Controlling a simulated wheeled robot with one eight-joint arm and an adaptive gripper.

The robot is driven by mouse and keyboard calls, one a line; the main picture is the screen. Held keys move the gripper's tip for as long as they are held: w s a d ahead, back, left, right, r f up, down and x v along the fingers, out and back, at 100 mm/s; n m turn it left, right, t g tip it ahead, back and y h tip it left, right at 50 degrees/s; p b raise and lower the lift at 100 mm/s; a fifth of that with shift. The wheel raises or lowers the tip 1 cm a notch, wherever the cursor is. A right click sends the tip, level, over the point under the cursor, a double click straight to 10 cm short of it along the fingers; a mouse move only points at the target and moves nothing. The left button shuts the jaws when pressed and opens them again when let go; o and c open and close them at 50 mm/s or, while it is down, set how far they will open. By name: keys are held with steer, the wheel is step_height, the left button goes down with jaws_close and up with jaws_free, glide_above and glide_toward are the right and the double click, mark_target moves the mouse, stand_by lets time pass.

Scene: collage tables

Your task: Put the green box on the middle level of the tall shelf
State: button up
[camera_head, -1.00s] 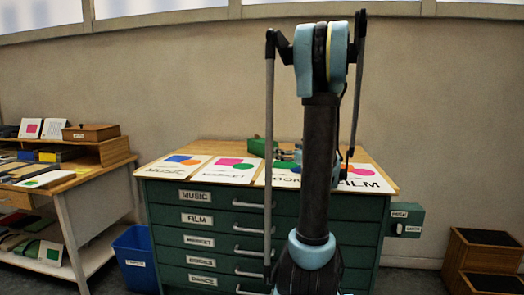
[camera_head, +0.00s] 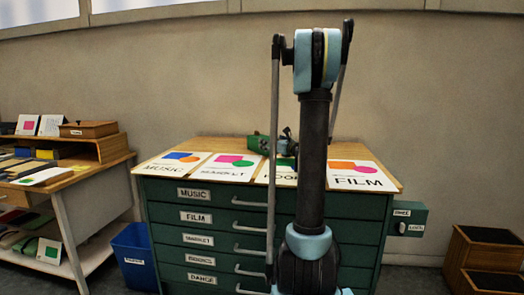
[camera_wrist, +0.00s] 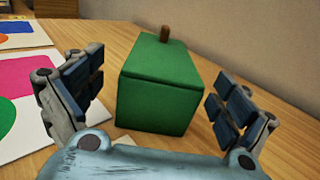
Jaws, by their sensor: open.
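The green box (camera_head: 257,144) sits on the wooden top of the green drawer cabinet, toward the back, behind the posters. In the wrist view the green box (camera_wrist: 160,98) has a lid and a small brown knob on its far side. My gripper (camera_wrist: 158,72) is open, with one finger on each side of the box and visible gaps to both sides. In the head view my gripper (camera_head: 286,142) is small and partly hidden by my arm, just right of the box. I cannot make out a tall shelf in either view.
Posters, including the MUSIC poster (camera_head: 172,163) and FILM poster (camera_head: 362,176), lie along the cabinet's front edge. A desk with shelves (camera_head: 100,170) stands at left, a blue bin (camera_head: 133,252) beside it. Wooden steps (camera_head: 485,262) stand at right. The wall rises behind the cabinet.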

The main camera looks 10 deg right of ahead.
steer(key=shift+d+f+x, duration=0.1)
steer(key=shift+f+x, duration=0.1)
steer(key=shift+x, duration=0.6)
steer(key=shift+d+f+x, duration=0.1)
steer(key=shift+f+x, duration=0.05)
steer(key=shift+x, duration=0.65)
steer(key=shift+f+x, duration=0.2)
steer(key=shift+x, duration=0.6)
steer(key=shift+w+a, duration=0.25)
steer(key=shift+w, duration=0.25)
steer(key=c, duration=1.2)
steer(key=shift+r, duration=0.1)
